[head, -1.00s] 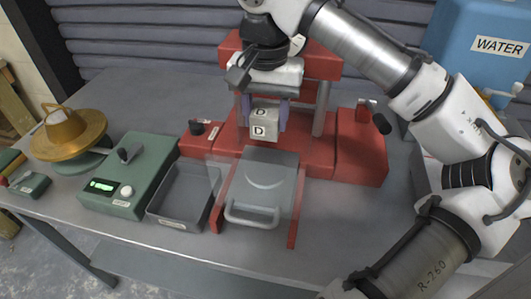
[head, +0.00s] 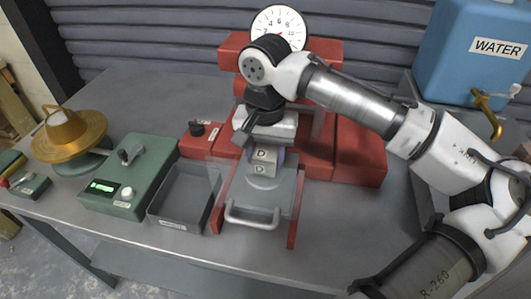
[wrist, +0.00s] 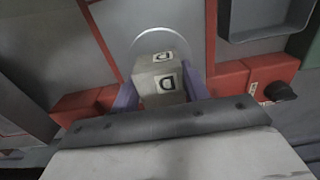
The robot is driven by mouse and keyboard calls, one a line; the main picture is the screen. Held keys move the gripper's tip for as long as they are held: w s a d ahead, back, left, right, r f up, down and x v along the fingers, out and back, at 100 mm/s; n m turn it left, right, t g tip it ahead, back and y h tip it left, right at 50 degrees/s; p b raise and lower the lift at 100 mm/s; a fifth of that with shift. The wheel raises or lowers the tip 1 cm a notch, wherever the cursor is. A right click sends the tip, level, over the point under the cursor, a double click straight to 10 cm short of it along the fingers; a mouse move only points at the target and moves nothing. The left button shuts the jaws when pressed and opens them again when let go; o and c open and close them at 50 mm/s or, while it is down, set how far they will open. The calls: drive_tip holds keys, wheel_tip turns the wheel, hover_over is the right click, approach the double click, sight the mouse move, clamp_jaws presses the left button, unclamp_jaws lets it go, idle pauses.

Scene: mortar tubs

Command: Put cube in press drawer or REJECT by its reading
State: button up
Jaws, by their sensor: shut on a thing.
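My gripper (head: 262,160) is shut on a pale grey cube (head: 260,169) with black D marks. In the wrist view the cube (wrist: 160,82) sits between the two purple fingers (wrist: 160,92). The cube is over the back part of the grey press drawer (head: 282,199), which is pulled out between red rails and has a front handle. A round outline on the drawer (wrist: 177,18) shows behind the cube. I cannot tell whether the cube touches the drawer. An open dark grey tray (head: 166,208) with an unreadable front label stands left of the drawer.
The red press (head: 358,150) with a white dial (head: 278,20) stands behind. A green box (head: 133,185) with a lit display, too small to read, is left of the tray. A brass cone on a round plate (head: 72,137) is farther left. A blue WATER tank (head: 465,60) stands back right.

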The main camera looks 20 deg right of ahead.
sight(266, 153)
drive_tip(key=shift+f, duration=0.2)
drive_tip(key=o, duration=1.3)
drive_tip(key=shift+c, duration=0.2)
drive_tip(key=shift+r, duration=0.15)
wheel_tip(266, 153, up, 12)
